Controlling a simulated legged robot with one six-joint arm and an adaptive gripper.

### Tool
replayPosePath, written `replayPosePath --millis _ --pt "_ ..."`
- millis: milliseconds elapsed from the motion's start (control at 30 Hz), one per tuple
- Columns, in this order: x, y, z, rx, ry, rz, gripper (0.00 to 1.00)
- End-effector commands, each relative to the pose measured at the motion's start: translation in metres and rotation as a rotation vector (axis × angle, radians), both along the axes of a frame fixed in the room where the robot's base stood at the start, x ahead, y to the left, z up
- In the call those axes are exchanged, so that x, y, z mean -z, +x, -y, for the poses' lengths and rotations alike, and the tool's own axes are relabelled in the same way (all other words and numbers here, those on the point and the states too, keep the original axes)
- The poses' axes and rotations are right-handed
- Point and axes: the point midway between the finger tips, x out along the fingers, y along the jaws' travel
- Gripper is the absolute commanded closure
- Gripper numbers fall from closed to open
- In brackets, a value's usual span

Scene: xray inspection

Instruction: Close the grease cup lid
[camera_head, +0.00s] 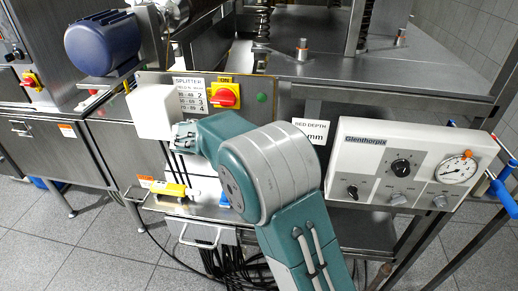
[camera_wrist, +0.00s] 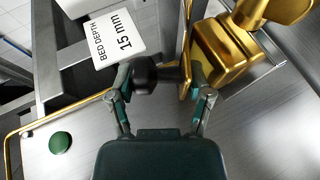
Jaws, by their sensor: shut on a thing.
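In the wrist view, a brass box-like body (camera_wrist: 213,55), apparently the grease cup, is mounted on a metal surface at the upper right. A thin brass plate (camera_wrist: 187,62), seen nearly edge-on, stands beside its left side and looks like the lid. A black round knob (camera_wrist: 144,76) with a short dark stem points left from the plate. My gripper (camera_wrist: 162,80) is shut on the lid and its knob, with one finger at the knob's left and the other at the plate's right.
A "BED DEPTH 15 mm" sign (camera_wrist: 119,38) lies near the knob. A white box (camera_head: 151,113), a red switch (camera_head: 225,95) and a green button (camera_head: 262,98) sit by my arm. A Glenthorpix control box (camera_head: 368,171) stands at the right. Open tiled floor (camera_head: 85,236) lies at the left.

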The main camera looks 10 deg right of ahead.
Motion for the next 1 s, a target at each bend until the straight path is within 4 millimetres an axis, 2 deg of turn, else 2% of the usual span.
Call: replayPosePath --millis 167,200,500,633,1000 --pt "0.001 -0.001 -0.001 0.000 0.002 -0.004 0.82" --pt "0.001 -0.001 -0.001 0.000 0.002 -0.004 0.30" --pt "0.000 0.000 0.000 -0.001 0.002 -0.001 0.30" --pt "-0.003 -0.001 -0.009 -0.002 0.002 0.000 0.30" --pt "-0.027 -0.007 -0.078 -0.005 0.001 0.000 0.30"
